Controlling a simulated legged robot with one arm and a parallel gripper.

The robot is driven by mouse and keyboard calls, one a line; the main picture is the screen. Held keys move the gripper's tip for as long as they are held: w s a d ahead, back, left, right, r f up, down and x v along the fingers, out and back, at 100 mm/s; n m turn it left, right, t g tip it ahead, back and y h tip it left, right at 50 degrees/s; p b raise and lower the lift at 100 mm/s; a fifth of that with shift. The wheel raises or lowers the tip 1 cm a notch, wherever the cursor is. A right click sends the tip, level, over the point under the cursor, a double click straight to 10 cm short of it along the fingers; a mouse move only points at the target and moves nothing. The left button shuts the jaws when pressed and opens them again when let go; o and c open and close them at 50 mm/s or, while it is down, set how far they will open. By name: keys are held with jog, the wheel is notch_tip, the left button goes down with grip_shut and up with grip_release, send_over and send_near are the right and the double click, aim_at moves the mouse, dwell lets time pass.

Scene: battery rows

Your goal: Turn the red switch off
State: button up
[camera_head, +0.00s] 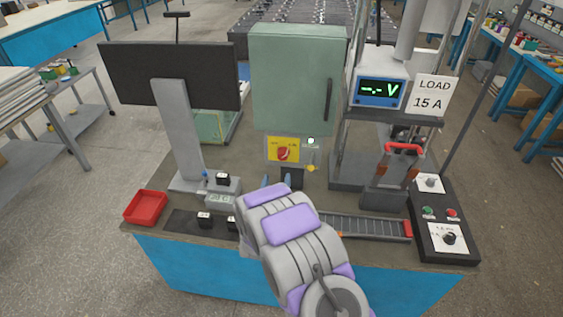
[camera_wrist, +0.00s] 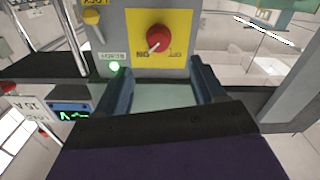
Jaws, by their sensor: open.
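The red switch (camera_head: 283,153) is a round knob on a yellow plate (camera_head: 272,144), on a grey box below the green cabinet. In the wrist view, which is upside down, the red switch (camera_wrist: 158,38) has a white mark slanting to the lower left, towards a small label that seems to read ON. My gripper (camera_head: 281,182) is just below and in front of the plate. In the wrist view my gripper (camera_wrist: 161,85) has its two dark fingers spread wide, with nothing between them. The knob is beyond the fingertips, apart from them.
The green cabinet (camera_head: 293,80) stands above. A monitor (camera_head: 170,75) and red tray (camera_head: 146,207) are at left. A meter (camera_head: 380,92) and control box (camera_head: 447,240) are at right.

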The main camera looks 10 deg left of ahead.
aim_at(282, 158)
jog(key=w, duration=0.3)
jog(key=w+b, duration=0.1)
jog(key=w, duration=0.5)
jog(key=shift+w+d+b, duration=0.25)
jog(key=shift+d+b, duration=0.05)
jog(key=shift+d, duration=0.05)
jog(key=shift+w+a, duration=0.1)
jog(key=shift+w, duration=0.7)
jog(key=shift+c, duration=0.2)
jog(key=c, duration=1)
